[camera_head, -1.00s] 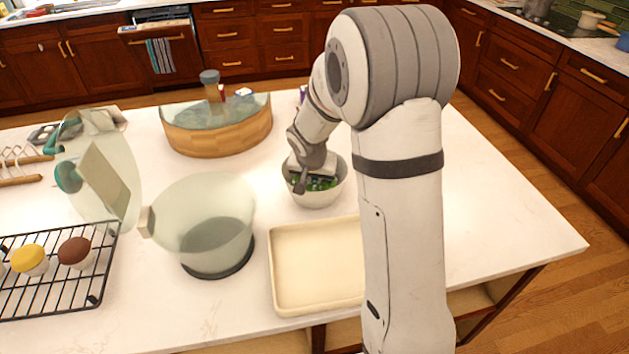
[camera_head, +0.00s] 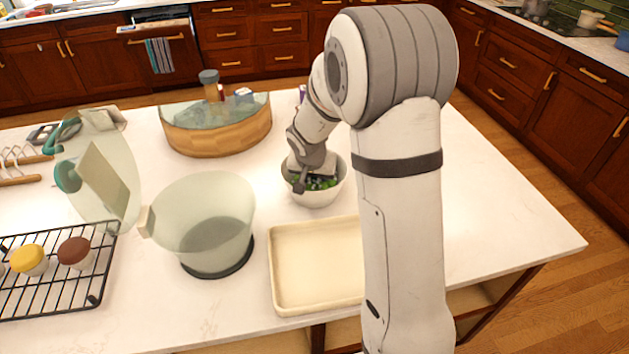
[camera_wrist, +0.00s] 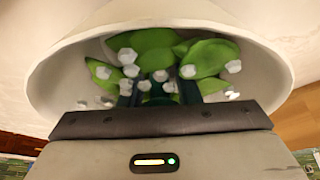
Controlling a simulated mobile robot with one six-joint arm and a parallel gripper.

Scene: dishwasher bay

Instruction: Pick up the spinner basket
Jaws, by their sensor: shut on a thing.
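The white bowl-shaped spinner basket (camera_head: 325,196) stands on the white counter near the middle of the head view. It holds green leaves and small white cubes, and its inner wall shows in the wrist view (camera_wrist: 65,85). My gripper (camera_wrist: 158,95) reaches down into it, with dark fingers among the leaves. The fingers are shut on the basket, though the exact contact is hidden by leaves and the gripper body. The basket looks upright, and I see no clear gap below it.
A cream tray (camera_head: 285,300) lies in front of the basket. A translucent bowl on a dark base (camera_head: 205,225) stands to the left. A wooden-sided round container (camera_head: 220,140) is behind, and a black wire rack (camera_head: 95,298) is at far left. Counter right of my arm is clear.

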